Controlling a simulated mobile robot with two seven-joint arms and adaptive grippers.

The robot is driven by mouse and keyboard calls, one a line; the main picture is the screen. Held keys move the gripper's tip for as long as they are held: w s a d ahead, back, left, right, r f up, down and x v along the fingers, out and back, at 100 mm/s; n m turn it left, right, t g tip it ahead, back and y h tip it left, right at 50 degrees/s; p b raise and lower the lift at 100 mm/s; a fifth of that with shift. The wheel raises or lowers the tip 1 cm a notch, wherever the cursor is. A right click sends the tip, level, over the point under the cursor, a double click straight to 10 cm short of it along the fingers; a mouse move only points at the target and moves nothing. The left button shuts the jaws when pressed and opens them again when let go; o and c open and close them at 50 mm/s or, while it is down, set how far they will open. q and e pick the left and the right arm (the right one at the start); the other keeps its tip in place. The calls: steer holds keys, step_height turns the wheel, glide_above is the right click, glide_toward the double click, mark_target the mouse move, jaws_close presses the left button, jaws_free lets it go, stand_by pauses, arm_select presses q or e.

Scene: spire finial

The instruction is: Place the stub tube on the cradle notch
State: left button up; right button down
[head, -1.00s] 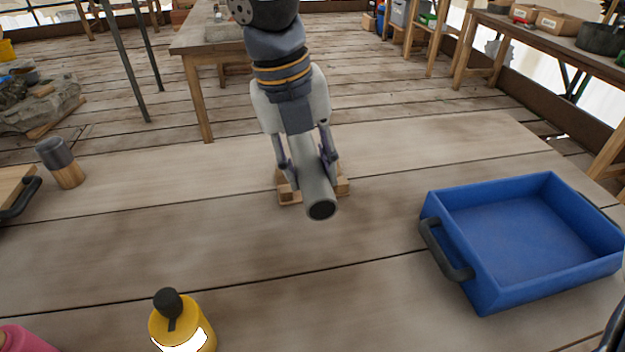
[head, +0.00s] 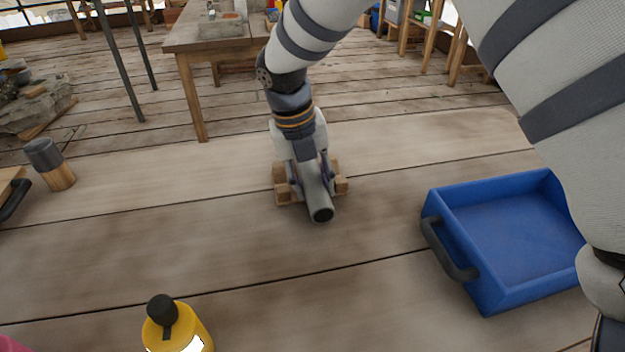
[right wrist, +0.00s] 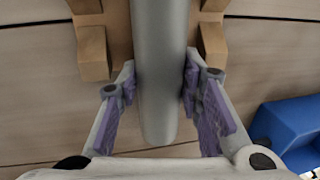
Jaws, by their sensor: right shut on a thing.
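The stub tube (head: 319,205) is a grey hollow cylinder, its dark open end facing the front in the head view. My right gripper (head: 312,184) is shut on it from above, one finger on each side. The wooden cradle (head: 284,193) is on the plank table, with blocks on both sides of the tube. In the right wrist view the tube (right wrist: 160,45) lies between the cradle's blocks (right wrist: 93,52), in line with the gap, and the purple finger pads (right wrist: 158,95) flank it. Whether the tube touches the notch bottom is hidden.
A blue tray (head: 511,240) with dark handles stands to the right. A yellow bottle (head: 178,328) is at the front left. A dark-topped wooden cylinder (head: 52,165) stands at the far left. The table around the cradle is clear.

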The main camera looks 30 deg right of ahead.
steer(key=shift+s+f, duration=0.1)
steer(key=shift+f, duration=0.45)
steer(key=c, duration=1.4)
jaws_free()
steer(key=shift+f, duration=0.1)
steer(key=shift+r, duration=0.4)
step_height(320, 180, up, 12)
steer(key=a, duration=0.2)
steer(key=shift+w+r, duration=0.25)
steer(key=shift+w, duration=0.15)
steer(key=shift+a, duration=0.1)
